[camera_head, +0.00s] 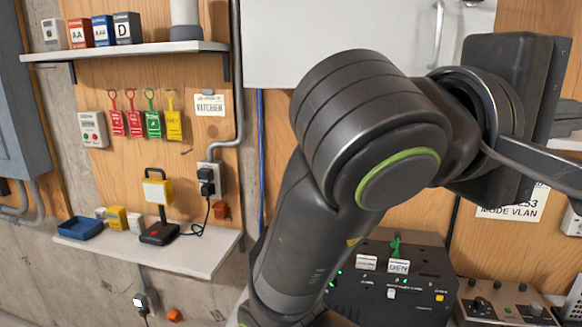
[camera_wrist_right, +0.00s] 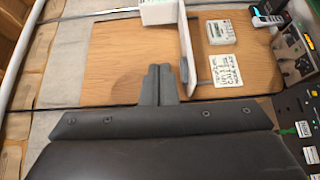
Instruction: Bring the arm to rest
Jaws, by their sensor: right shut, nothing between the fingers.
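My right arm fills the middle and right of the head view, bent, with its wrist end at the upper right in front of the wooden wall. In the right wrist view my right gripper (camera_wrist_right: 160,84) is shut, its two dark fingers together with nothing between them. It points toward the wooden board and touches nothing that I can see. In the head view the fingertips cannot be made out clearly. My left arm and gripper are not in view.
A black control panel (camera_head: 422,300) stands below my right arm, with a grey knob box (camera_head: 497,306) beside it. A white cabinet (camera_head: 270,50) hangs behind. At left are a lower shelf (camera_head: 200,262) with a blue tray (camera_head: 80,229) and yellow lamp (camera_head: 157,191), and an upper shelf (camera_head: 130,50).

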